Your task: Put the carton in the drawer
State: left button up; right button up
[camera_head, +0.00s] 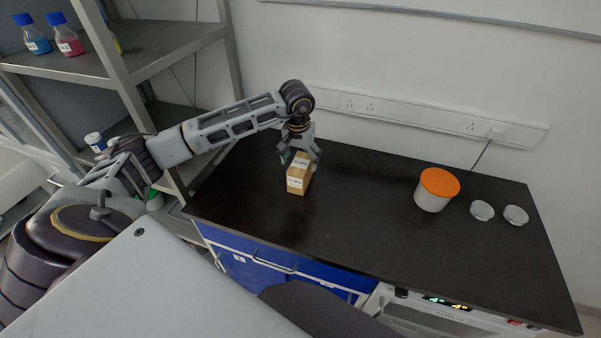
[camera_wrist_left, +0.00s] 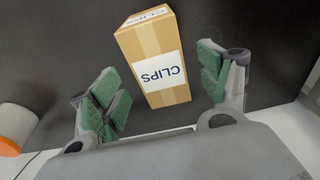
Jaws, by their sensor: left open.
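The carton (camera_head: 297,181) is a small brown box with white labels, upright on the black bench top (camera_head: 380,215). In the left wrist view the carton (camera_wrist_left: 163,97) shows a label reading CLIPS and lies ahead of and between the spread fingers. My left gripper (camera_head: 302,158) is open at the carton's far side, fingers pointing down; I cannot tell whether they touch it. The green finger pads of the left gripper (camera_wrist_left: 163,90) stand apart with visible gaps to the box. The blue drawer front (camera_head: 240,246) with a handle is under the bench and looks shut. My right gripper is not seen.
A white tub with an orange lid (camera_head: 437,190) and two small clear dishes (camera_head: 482,211) stand at the right of the bench. A grey shelf (camera_head: 175,50) with bottles rises at the left. The middle of the bench is clear.

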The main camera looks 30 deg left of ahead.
pick_arm(q)
jog(key=shift+w+f, duration=0.1)
jog(key=shift+f, duration=1.2)
jog(key=shift+c, duration=0.4)
jog(key=c, duration=1.2)
jog(key=shift+o, duration=0.2)
jog(key=shift+r, duration=0.15)
jog(key=shift+r+b, duration=0.45)
jog(key=shift+r, duration=4.4)
